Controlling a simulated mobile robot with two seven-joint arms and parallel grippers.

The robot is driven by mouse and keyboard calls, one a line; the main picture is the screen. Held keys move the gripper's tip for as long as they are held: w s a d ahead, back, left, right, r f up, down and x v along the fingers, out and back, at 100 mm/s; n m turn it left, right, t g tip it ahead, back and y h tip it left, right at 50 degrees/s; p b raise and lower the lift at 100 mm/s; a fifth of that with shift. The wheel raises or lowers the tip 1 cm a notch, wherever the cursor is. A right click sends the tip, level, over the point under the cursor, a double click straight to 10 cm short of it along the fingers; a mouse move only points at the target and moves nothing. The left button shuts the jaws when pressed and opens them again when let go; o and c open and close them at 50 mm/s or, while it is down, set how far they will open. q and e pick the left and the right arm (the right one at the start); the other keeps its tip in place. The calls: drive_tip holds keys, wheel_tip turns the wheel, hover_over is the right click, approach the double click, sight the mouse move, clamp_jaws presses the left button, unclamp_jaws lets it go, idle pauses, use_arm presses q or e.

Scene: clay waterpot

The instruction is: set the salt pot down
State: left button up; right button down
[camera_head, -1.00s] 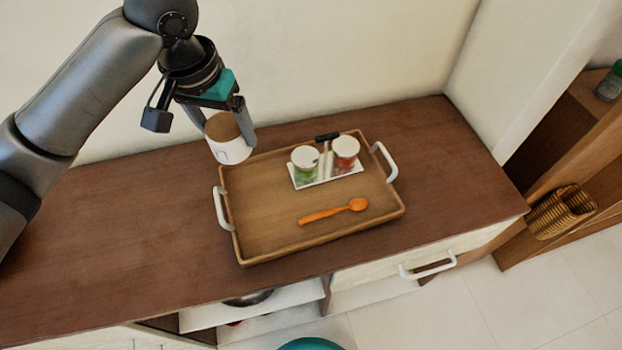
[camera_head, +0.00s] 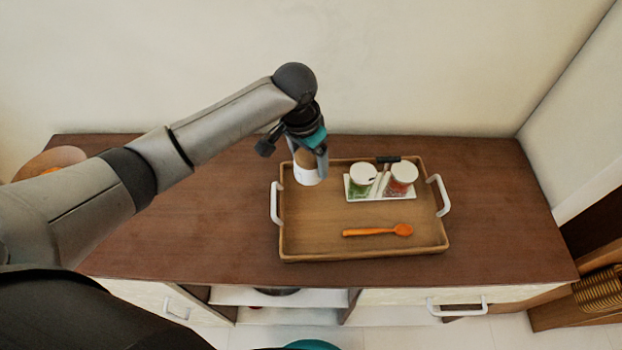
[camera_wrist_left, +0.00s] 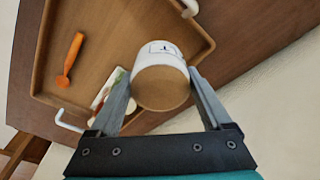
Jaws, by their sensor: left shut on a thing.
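The salt pot (camera_head: 306,174) is a white pot with a brown top and a small label. My left gripper (camera_head: 309,160) is shut on it, with one finger on each side. In the left wrist view the pot (camera_wrist_left: 160,74) sits between the fingertips of the gripper (camera_wrist_left: 162,88), brown top towards the camera. In the head view the pot overlaps the back left part of the wooden tray (camera_head: 310,240). I cannot tell whether its base touches the tray. My right gripper is not in view.
On the tray, a white caddy (camera_head: 380,196) holds a green jar (camera_head: 362,180) and a red jar (camera_head: 402,178) at the back right. An orange spoon (camera_head: 378,232) lies in front. The tray's left half is mostly clear. White handles (camera_head: 276,204) rise at its ends.

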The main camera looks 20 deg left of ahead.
sight(305, 159)
use_arm(q)
drive_tip(key=shift+f+b, duration=0.5)
drive_tip(key=shift+f, duration=2.85)
drive_tip(key=shift+f, duration=0.1)
drive_tip(key=o, duration=1.4)
drive_tip(key=shift+o, duration=0.2)
drive_tip(key=r, duration=0.4)
drive_tip(key=s+r+p, duration=0.1)
drive_tip(key=r, duration=0.3)
drive_tip(key=r+p, duration=0.1)
drive_tip(key=r, duration=0.3)
drive_tip(key=shift+s+a, duration=0.35)
drive_tip(key=shift+a, duration=0.05)
